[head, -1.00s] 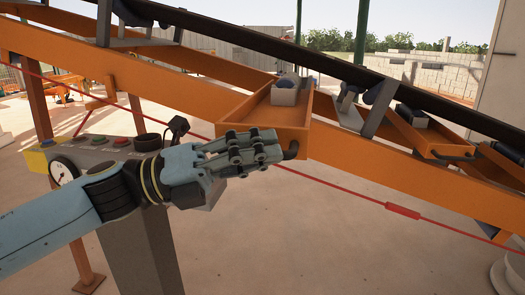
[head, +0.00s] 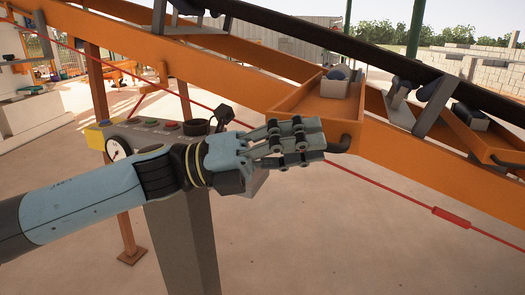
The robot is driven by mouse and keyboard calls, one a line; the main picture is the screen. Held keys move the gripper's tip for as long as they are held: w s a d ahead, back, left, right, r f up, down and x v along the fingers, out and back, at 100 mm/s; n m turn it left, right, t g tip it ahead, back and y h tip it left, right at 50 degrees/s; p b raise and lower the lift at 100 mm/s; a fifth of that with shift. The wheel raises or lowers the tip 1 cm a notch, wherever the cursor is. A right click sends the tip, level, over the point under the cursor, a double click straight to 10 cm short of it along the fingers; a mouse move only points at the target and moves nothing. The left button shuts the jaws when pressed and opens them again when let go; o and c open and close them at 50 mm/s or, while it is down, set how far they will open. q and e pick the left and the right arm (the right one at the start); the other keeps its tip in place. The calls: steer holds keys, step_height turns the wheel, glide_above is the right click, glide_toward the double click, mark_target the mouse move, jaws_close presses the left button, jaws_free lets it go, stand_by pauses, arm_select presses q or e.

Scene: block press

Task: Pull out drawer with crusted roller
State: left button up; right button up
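An orange drawer (head: 308,103) juts out from the sloping conveyor frame, with a dark roller (head: 338,74) in a grey bracket inside it. I cannot make out any crust on the roller. My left gripper (head: 318,141) is just left of the handle, in front of the drawer's lower front. Its fingers are extended and look apart, with nothing held. A small gap shows between the fingertips and the handle. My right gripper is not in view.
A second orange drawer (head: 488,140) with a roller lies further right along the frame. A red pull cord (head: 400,196) with a red tag crosses in front. A control box (head: 140,133) with buttons and a gauge stands behind my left arm. The floor (head: 330,245) below is clear.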

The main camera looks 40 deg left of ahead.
arm_select(q)
steer(key=v, duration=1.1)
stand_by(0.3)
